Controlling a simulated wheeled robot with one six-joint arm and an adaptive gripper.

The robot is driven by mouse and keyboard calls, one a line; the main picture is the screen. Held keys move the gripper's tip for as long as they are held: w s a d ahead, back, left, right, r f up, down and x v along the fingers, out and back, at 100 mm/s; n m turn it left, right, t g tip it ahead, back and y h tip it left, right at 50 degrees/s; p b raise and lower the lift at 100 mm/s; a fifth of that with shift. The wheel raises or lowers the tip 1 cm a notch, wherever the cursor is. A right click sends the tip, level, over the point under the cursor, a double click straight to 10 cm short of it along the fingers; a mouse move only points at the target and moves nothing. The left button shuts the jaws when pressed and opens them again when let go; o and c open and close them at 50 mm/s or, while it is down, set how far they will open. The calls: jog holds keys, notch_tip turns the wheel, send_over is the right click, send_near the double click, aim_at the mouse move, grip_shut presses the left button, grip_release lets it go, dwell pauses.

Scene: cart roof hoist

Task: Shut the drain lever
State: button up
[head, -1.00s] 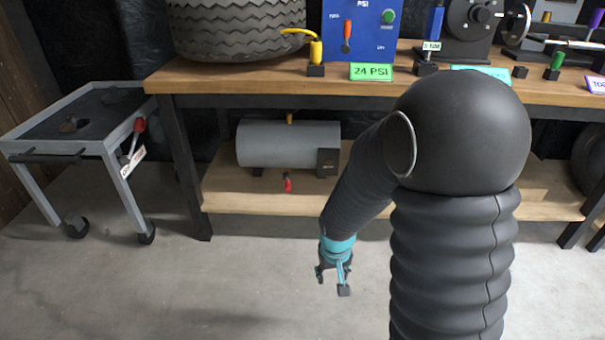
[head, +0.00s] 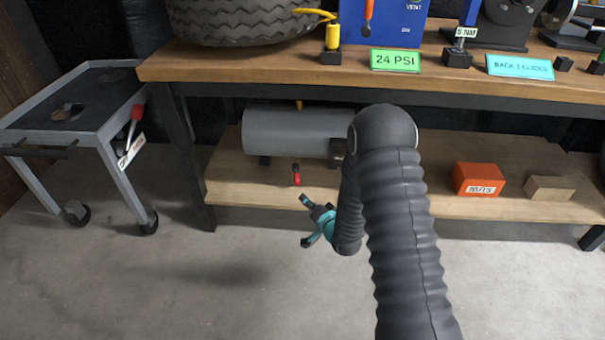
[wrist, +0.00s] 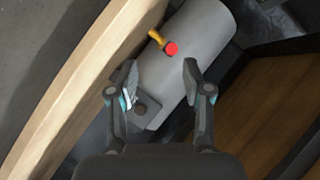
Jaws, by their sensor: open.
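The drain lever (head: 296,175) has a red end and hangs low at the front of the grey tank (head: 290,132), just above the lower shelf. In the wrist view its red knob (wrist: 172,48) and yellow stem (wrist: 156,37) show against the grey tank (wrist: 200,40). My gripper (head: 307,222) is open and empty, below and in front of the lever, near the shelf's front edge. In the wrist view the spread fingers (wrist: 160,66) point toward the tank, with the red knob beyond the fingertips, between their lines. The fingers appear apart from the lever.
The tank sits on the wooden lower shelf (head: 400,200) under a workbench (head: 300,75). An orange nuts box (head: 479,180) and a wooden block (head: 549,188) stand to the right. A grey cart (head: 80,105) with a red-knobbed lever (head: 136,115) stands left. The front floor is clear.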

aim_at(297, 178)
jog(key=shift+m+t+y, duration=0.3)
jog(key=shift+m+t, duration=0.2)
jog(key=shift+m, duration=0.2)
jog(key=x, duration=0.4)
jog(key=r+x, duration=0.1)
jog(key=x, duration=0.4)
jog(key=w+d+r+x, duration=0.1)
jog(key=x, duration=0.3)
jog(key=shift+w+a+f, duration=0.1)
jog(key=shift+w, duration=0.1)
